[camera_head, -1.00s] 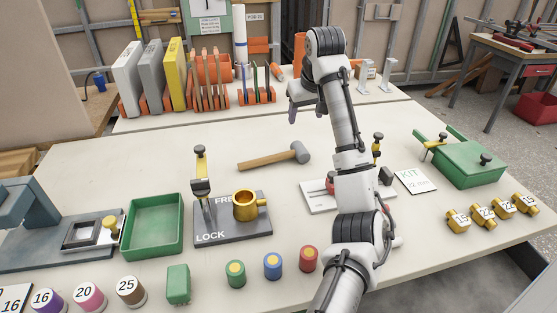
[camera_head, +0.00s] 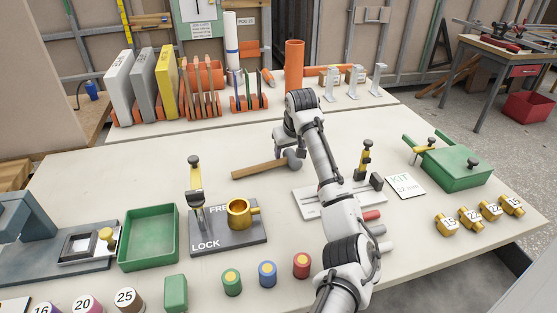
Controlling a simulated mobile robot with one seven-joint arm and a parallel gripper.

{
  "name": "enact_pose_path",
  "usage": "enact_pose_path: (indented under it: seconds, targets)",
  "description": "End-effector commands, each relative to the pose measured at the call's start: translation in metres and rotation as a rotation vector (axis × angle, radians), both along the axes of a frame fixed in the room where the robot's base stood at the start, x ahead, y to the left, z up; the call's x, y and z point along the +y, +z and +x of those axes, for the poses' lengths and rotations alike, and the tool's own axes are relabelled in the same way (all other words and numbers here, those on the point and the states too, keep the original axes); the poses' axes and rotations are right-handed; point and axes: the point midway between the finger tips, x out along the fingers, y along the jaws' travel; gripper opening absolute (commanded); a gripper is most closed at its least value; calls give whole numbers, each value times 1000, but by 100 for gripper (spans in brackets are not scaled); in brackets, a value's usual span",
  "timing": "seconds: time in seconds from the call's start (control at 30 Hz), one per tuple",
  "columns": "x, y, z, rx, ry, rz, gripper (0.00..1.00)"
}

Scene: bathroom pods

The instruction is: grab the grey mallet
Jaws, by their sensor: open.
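The grey mallet lies flat on the pale workbench near its middle, with its wooden handle (camera_head: 258,170) pointing left and its grey head (camera_head: 294,160) at the right end. My gripper (camera_head: 281,155) is open and low, right at the head end of the mallet. My wrist and arm come in from the lower right and hide part of the space around the head. I cannot tell whether the fingers touch the mallet.
A lock fixture (camera_head: 230,228) with a brass cup stands in front of the mallet. A green tray (camera_head: 150,238) is left of it. A white plate with a yellow-and-black clamp (camera_head: 366,158) lies right, partly behind my arm. Orange racks (camera_head: 250,103) stand behind. Bench around the handle is clear.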

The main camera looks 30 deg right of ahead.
Motion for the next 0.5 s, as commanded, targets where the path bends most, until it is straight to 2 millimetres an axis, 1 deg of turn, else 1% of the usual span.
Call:
enact_pose_path:
  seconds: [0.1, 0.3, 0.33, 0.5]
  targets:
    - [-1, -8, 3, 0, 0, 0, 60]
    - [-1, -9, 4, -1, 1, -1, 60]
    - [-1, -9, 4, -1, 1, -1, 59]
    - [-1, -9, 4, -1, 1, -1, 36]
